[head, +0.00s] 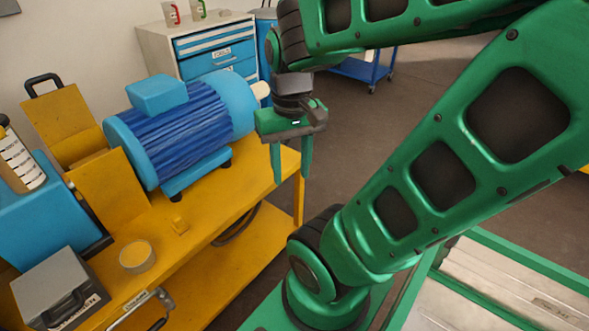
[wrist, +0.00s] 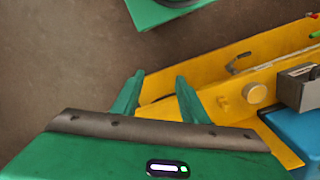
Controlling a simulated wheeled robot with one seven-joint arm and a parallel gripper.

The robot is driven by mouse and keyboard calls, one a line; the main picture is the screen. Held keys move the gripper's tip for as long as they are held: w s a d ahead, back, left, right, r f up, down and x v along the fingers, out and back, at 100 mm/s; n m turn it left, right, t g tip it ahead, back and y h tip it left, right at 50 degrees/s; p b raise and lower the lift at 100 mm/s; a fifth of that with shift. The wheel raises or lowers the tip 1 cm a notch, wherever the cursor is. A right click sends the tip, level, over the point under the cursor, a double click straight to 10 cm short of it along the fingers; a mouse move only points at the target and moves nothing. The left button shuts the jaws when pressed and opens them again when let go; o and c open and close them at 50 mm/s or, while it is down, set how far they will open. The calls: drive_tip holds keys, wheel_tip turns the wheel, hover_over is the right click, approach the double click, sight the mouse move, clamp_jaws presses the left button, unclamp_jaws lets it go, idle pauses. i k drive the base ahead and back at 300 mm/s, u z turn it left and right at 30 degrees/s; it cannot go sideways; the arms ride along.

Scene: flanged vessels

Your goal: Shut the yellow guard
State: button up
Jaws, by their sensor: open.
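The yellow guard (head: 62,122) stands at the left on the yellow bench, between the blue motor and a blue housing. Its raised panel carries a black handle (head: 43,83) at the top edge and leans up, so the guard looks open. A second yellow panel (head: 108,190) stands in front of it. Part of the space between the panels is hidden. My gripper (head: 291,165) is open and empty, pointing down beyond the motor's right end, well apart from the guard. Its two fingers also show in the wrist view (wrist: 159,88), with floor and the bench's edge beyond them.
The blue motor (head: 178,135) lies between my gripper and the guard. On the yellow bench (head: 205,222) are a round tin (head: 137,257) and a grey box (head: 60,290). A drawer cabinet (head: 205,48) stands behind.

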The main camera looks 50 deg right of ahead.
sight(57, 115)
drive_tip(key=k, duration=0.6)
drive_tip(key=u, duration=0.4)
drive_tip(key=i, duration=1.45)
drive_tip(key=z, duration=0.4)
